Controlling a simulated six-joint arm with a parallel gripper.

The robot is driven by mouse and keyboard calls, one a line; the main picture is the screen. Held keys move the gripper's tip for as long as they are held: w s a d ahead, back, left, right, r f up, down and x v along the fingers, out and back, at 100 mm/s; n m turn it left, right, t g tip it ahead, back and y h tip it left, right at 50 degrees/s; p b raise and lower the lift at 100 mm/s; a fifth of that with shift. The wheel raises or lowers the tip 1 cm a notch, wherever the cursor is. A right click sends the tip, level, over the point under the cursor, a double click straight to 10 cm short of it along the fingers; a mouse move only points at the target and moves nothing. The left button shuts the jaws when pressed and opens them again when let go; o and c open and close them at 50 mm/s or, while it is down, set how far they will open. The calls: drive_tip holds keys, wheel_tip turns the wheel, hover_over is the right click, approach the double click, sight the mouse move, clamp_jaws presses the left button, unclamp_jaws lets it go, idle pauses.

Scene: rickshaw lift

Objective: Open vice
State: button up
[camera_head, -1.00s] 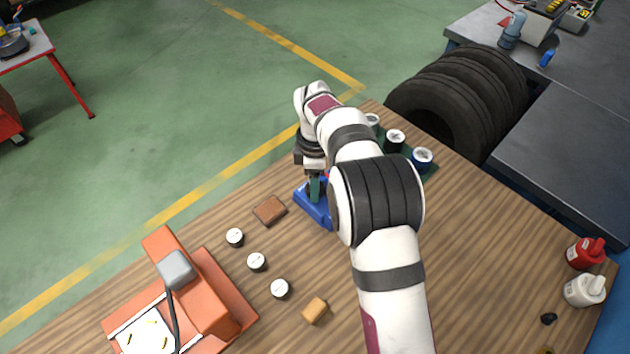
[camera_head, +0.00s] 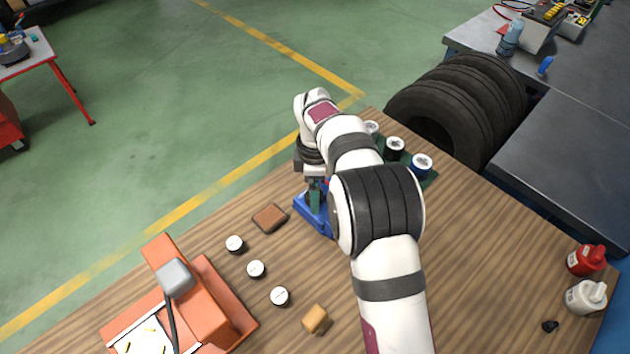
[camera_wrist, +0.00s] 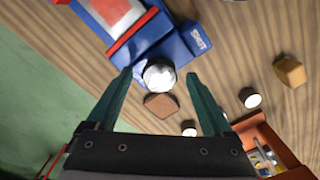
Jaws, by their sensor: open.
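The blue vice (camera_head: 312,212) stands on the wooden table near its far edge, mostly hidden behind my arm in the head view. In the wrist view the vice (camera_wrist: 165,48) lies at the top, with a red-edged part at its upper left and a round silver knob (camera_wrist: 159,75) at its near end. My gripper (camera_head: 315,200) is over the vice. In the wrist view my gripper (camera_wrist: 156,82) is open, its two green fingers on either side of the knob, with gaps showing. I cannot tell how far above the knob the fingertips are.
A brown block (camera_head: 270,218), several small white-topped cylinders (camera_head: 256,269) and a tan block (camera_head: 316,320) lie left of my arm. An orange machine (camera_head: 195,300) stands at the lower left. Spools (camera_head: 421,166) stand behind my arm. The table right of my arm is largely clear.

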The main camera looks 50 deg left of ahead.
wheel_tip(320, 180, up, 16)
drive_tip(key=shift+f, duration=0.2)
drive_tip(key=w+d+r+m, duration=0.25)
drive_tip(key=d+m, duration=0.35)
drive_tip(key=d, duration=0.4)
drive_tip(key=w+d+r+m, duration=0.1)
drive_tip(key=d+r+m, duration=0.2)
drive_tip(key=d+m, duration=0.55)
drive_tip(key=s+d+f+m+y, duration=0.1)
drive_tip(key=s+d+m, duration=0.35)
drive_tip(key=d, duration=0.35)
drive_tip(key=s+d+m, duration=0.4)
drive_tip(key=d+m, duration=0.1)
drive_tip(key=d, duration=0.4)
drive_tip(key=s+d+f+m, duration=0.4)
drive_tip(key=s+f+m, duration=0.2)
drive_tip(key=s+m, duration=0.2)
drive_tip(key=shift+s+d+m+y, duration=0.4)
drive_tip(key=shift+s, duration=0.55)
